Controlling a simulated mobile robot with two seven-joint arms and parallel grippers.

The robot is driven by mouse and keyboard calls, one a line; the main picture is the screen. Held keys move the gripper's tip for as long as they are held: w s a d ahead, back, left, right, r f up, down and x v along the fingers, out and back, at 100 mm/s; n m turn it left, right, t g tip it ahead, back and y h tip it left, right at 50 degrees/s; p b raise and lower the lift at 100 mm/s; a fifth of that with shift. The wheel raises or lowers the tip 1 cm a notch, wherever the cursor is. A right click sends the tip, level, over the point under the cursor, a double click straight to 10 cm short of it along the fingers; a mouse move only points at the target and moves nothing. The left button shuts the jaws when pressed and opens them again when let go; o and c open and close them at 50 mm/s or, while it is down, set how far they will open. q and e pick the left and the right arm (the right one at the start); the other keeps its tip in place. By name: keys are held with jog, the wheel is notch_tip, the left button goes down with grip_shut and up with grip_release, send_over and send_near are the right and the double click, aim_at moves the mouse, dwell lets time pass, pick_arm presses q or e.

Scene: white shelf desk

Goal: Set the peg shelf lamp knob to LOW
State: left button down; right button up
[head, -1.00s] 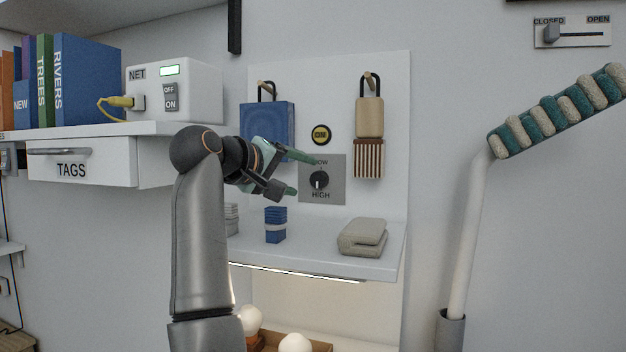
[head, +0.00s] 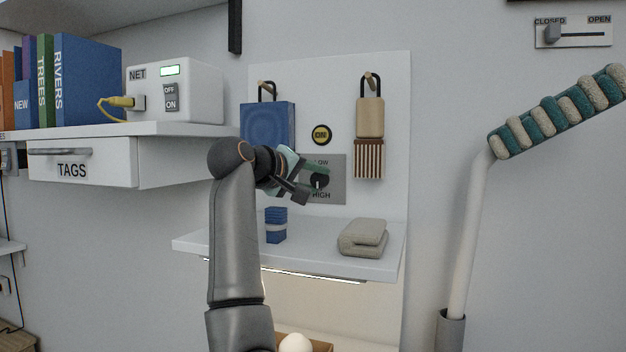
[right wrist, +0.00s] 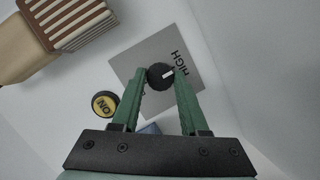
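The dark round lamp knob (head: 320,181) sits on a grey plate (head: 338,195) on the white peg panel, with LOW above it and HIGH below. In the right wrist view the knob (right wrist: 158,79) shows its white mark on the side toward the word HIGH. My right gripper (head: 314,184) is at the plate and partly covers the knob and lettering in the head view. Its green fingers (right wrist: 160,85) are apart, one on each side of the knob; I cannot tell whether they touch it. My left gripper is not in view.
A yellow ON button (head: 321,134) is just above the plate. A blue hanging item (head: 267,122) and a wooden brush (head: 369,120) hang on either side. Below, a shelf (head: 310,262) holds a blue block (head: 276,226) and a folded cloth (head: 363,238).

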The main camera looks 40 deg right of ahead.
grip_shut()
dwell(0.3)
jog(key=shift+n+g+h+p, duration=0.35)
jog(key=shift+n+p, duration=0.35)
jog(key=shift+n, duration=0.4)
jog(key=shift+w+f+n+h, duration=0.15)
jog(key=shift+n+h, duration=0.5)
jog(key=shift+n, duration=1.05)
jog(key=o, duration=0.5)
grip_release()
